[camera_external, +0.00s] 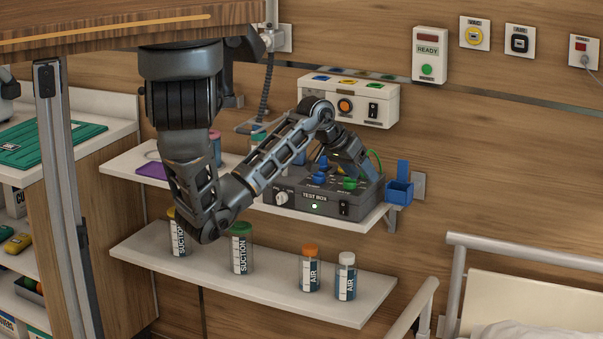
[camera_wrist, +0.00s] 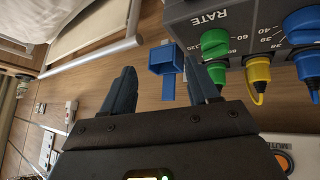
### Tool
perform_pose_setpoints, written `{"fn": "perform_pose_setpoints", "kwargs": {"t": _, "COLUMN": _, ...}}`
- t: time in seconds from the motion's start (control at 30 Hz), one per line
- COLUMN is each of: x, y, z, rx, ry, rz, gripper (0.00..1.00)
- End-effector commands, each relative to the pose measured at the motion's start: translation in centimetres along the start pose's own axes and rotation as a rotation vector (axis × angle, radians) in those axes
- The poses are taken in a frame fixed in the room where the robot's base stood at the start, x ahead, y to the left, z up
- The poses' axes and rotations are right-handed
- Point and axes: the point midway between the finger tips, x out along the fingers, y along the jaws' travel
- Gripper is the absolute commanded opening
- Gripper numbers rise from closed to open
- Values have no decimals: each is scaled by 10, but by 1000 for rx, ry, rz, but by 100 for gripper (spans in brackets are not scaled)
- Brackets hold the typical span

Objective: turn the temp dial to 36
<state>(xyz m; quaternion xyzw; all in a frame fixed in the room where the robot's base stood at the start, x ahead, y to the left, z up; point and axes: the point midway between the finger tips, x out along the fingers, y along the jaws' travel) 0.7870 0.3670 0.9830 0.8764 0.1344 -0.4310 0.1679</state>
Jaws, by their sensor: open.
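The grey test box (camera_external: 290,185) stands on the upper wall shelf. In the wrist view, a blue dial (camera_wrist: 303,24) sits at the upper right edge beside the marks 38, 39 and 40; its label is out of frame, and I cannot read its setting. A green dial (camera_wrist: 214,43) is to its left under the word RATE. My gripper (camera_wrist: 161,65) is open and empty, with its fingers to the left of both dials and apart from them. In the external view, my gripper (camera_external: 362,172) is over the right part of the box, and the arm hides some of it.
Green, yellow and blue plugs stick out below the dials (camera_wrist: 257,76). A blue holder (camera_external: 400,185) is at the box's right. A white wall unit (camera_external: 384,100) is behind. Several capped bottles (camera_external: 310,270) stand on the lower shelf, and a bed rail (camera_external: 520,250) is at the right.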

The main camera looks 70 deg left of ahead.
Motion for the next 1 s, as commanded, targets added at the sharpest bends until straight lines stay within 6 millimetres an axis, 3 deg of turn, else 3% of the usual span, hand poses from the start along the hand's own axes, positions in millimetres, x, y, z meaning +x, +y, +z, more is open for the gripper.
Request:
{"fn": "perform_pose_setpoints", "kwargs": {"t": 0.03, "x": -18, "y": -31, "z": -7, "rx": 1, "ry": -37, "rz": -53, "gripper": 60}}
{"fn": "perform_pose_setpoints", "kwargs": {"t": 0.1, "x": -35, "y": -63, "z": -8, "rx": -3, "ry": -92, "rz": -105, "gripper": 60}}
{"fn": "perform_pose_setpoints", "kwargs": {"t": 0.2, "x": -57, "y": -97, "z": -6, "rx": -11, "ry": -156, "rz": -165, "gripper": 60}}
{"fn": "perform_pose_setpoints", "kwargs": {"t": 0.3, "x": -71, "y": -118, "z": -3, "rx": -19, "ry": -197, "rz": -203, "gripper": 60}}
{"fn": "perform_pose_setpoints", "kwargs": {"t": 0.47, "x": -74, "y": -130, "z": 0, "rx": -24, "ry": -220, "rz": -221, "gripper": 60}}
{"fn": "perform_pose_setpoints", "kwargs": {"t": 1.0, "x": -14, "y": -142, "z": 14, "rx": -23, "ry": -216, "rz": -219, "gripper": 60}}
